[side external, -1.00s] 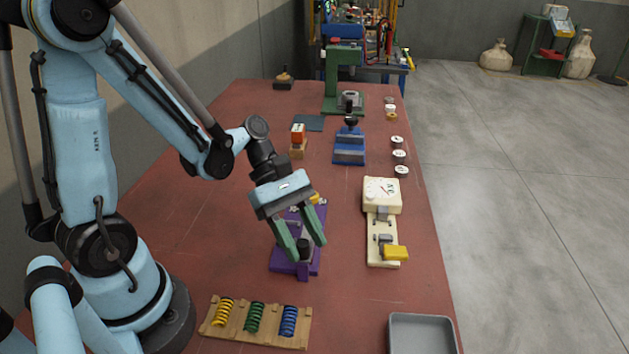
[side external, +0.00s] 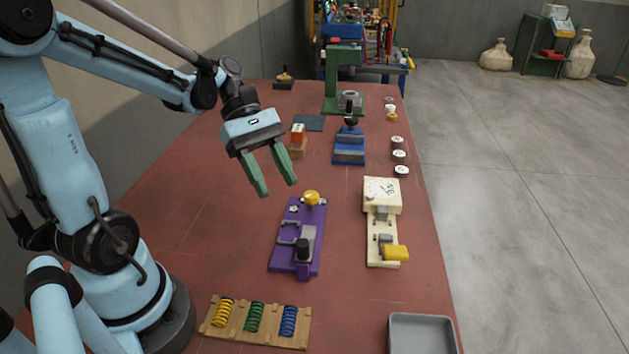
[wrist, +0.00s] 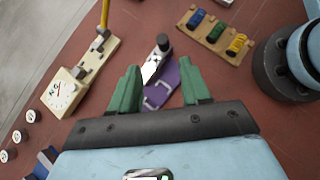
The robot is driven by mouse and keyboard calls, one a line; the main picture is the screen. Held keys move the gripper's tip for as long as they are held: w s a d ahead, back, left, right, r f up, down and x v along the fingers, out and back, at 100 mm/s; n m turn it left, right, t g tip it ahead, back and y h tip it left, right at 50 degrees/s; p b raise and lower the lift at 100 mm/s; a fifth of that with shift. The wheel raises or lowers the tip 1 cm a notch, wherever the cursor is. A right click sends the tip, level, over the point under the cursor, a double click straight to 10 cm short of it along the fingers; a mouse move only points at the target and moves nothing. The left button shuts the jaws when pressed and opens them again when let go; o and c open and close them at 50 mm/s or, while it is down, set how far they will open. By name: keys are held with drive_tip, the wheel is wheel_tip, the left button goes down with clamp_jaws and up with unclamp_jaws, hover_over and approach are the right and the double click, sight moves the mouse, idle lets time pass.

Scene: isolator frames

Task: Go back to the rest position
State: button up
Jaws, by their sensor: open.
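My gripper (side external: 268,190) is open and empty, with its two green fingers apart. It hangs in the air above the red table, up and to the left of the purple fixture (side external: 312,240). In the wrist view my gripper (wrist: 156,88) shows its fingers spread, with the purple fixture (wrist: 185,75) beyond and between them. The fixture carries a yellow knob (side external: 312,198), a grey clamp part and a black knob (side external: 303,246). Nothing is between the fingertips.
On the red table (side external: 200,240) stand a cream gauge fixture (side external: 381,195), a blue fixture (side external: 349,148), a green press (side external: 342,80), a wooden rack (side external: 237,327) with coloured springs, a grey tray (side external: 422,320) and several round pieces at the right edge. The table's left part is clear.

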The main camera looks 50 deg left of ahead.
drive_tip(key=m+t+y, duration=0.2)
drive_tip(key=m+y, duration=0.1)
drive_tip(key=m, duration=0.3)
drive_tip(key=w+d+m+t+y, duration=0.1)
drive_tip(key=m+t+y, duration=0.1)
drive_tip(key=m, duration=0.4)
drive_tip(key=w+d+m+t+y, duration=0.1)
drive_tip(key=m+t+y, duration=0.2)
drive_tip(key=m, duration=0.3)
drive_tip(key=shift+d+f+y, duration=0.1)
drive_tip(key=shift+f+y, duration=0.05)
drive_tip(key=shift+y, duration=0.35)
drive_tip(key=shift+o, duration=0.4)
idle(0.5)
